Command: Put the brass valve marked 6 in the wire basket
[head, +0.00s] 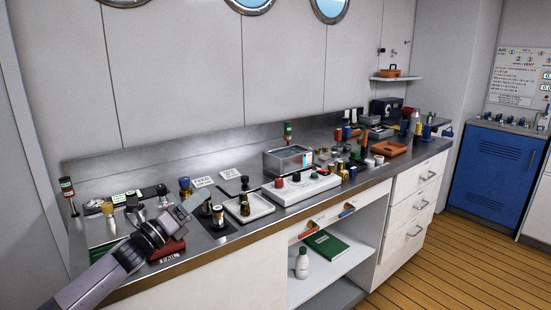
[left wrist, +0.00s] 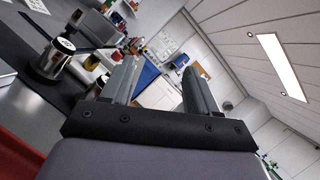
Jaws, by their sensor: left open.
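Several small brass-coloured parts stand on the steel counter: one at the left end (head: 108,208), one with a blue top (head: 184,187), and one in the white tray (head: 244,206). I cannot read a 6 on any of them, so I cannot tell which is the brass valve marked 6. A grey open-topped box (head: 288,160) stands mid-counter; I cannot tell whether it is the wire basket. My left gripper (head: 192,208) is over the counter's left part, beside dark-topped cylinders. In the left wrist view its fingers (left wrist: 160,68) are apart with nothing between them. My right gripper is out of view.
A white panel with knobs (head: 301,188) lies along the front edge. A dark red block (head: 167,250) is beside my left wrist. An orange tray (head: 388,149) and more clutter fill the right. A metal cylinder with a pale top (left wrist: 52,58) is close in the left wrist view.

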